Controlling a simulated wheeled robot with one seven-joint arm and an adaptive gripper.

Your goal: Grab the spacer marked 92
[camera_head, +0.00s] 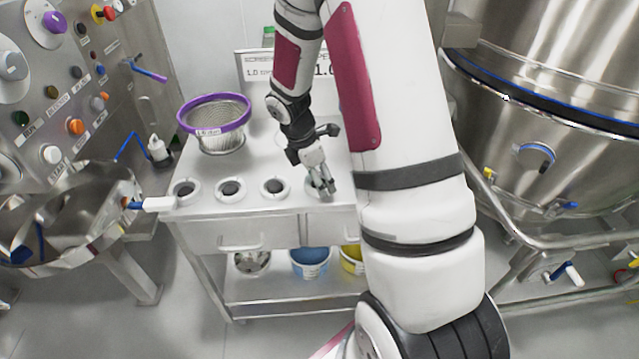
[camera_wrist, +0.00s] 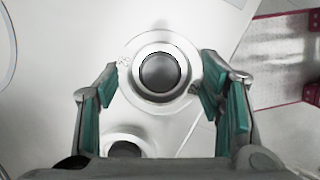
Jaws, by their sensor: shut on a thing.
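My gripper (camera_head: 321,187) points down over the right end of the table row. In the wrist view its green-padded fingers (camera_wrist: 155,92) are shut on a round metal spacer (camera_wrist: 160,104) with a wide pale flange and a dark centre hole. Small markings show on the flange, but I cannot read the number. In the head view this spacer (camera_head: 311,191) is partly hidden by the fingers. It appears to be at table height. Three similar spacers stand to its left: the left one (camera_head: 187,199), the middle one (camera_head: 231,198) and the nearest one (camera_head: 275,196).
A purple-rimmed sieve (camera_head: 214,140) stands behind the row on the steel table (camera_head: 262,213). A sign (camera_head: 257,64) stands at the back. A control panel (camera_head: 62,75) is at left, and a large steel vessel (camera_head: 550,130) is at right. Tubs (camera_head: 310,262) sit on the lower shelf.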

